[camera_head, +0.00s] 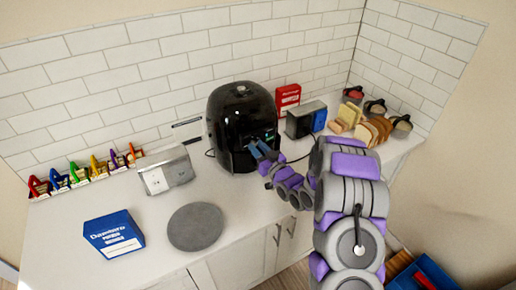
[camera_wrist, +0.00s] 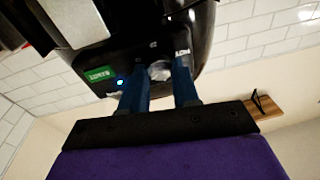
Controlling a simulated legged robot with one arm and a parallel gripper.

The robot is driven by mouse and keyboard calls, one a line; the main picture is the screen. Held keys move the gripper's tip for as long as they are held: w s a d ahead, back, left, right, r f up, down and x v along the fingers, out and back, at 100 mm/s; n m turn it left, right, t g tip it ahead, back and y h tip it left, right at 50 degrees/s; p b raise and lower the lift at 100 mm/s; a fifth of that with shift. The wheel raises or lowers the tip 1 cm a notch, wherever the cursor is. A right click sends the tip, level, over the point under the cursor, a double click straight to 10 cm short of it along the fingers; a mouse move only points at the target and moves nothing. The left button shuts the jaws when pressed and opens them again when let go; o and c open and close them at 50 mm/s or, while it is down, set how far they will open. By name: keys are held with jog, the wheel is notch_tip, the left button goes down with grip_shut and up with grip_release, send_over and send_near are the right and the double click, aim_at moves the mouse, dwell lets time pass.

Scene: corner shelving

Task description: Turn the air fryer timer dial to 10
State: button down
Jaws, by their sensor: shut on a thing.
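The black, rounded air fryer (camera_head: 232,115) stands on the white counter against the tiled wall in the head view. My gripper (camera_head: 260,150) reaches its front from the right. In the wrist view the fryer's dark body (camera_wrist: 203,35) fills the upper middle. The pale round timer dial (camera_wrist: 159,71) sits between the two blue fingers of my gripper (camera_wrist: 160,78), which are shut on it. A green display (camera_wrist: 100,74) and a small blue light are left of the dial. The dial's marks and pointer are too small to read, and the fingers partly hide its sides.
A silver toaster-like box (camera_head: 166,170), a grey round plate (camera_head: 195,227) and a blue box (camera_head: 113,233) lie left of the fryer. A red box (camera_head: 288,97), a grey appliance (camera_head: 304,119), bread slices (camera_head: 373,130) and jars stand to its right. The front left counter has free room.

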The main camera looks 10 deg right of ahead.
jog(key=c, duration=0.8)
grip_release()
jog(key=shift+s+d, duration=0.1)
jog(key=p+v, duration=0.1)
jog(key=v, duration=1.6)
jog(key=shift+d, duration=0.15)
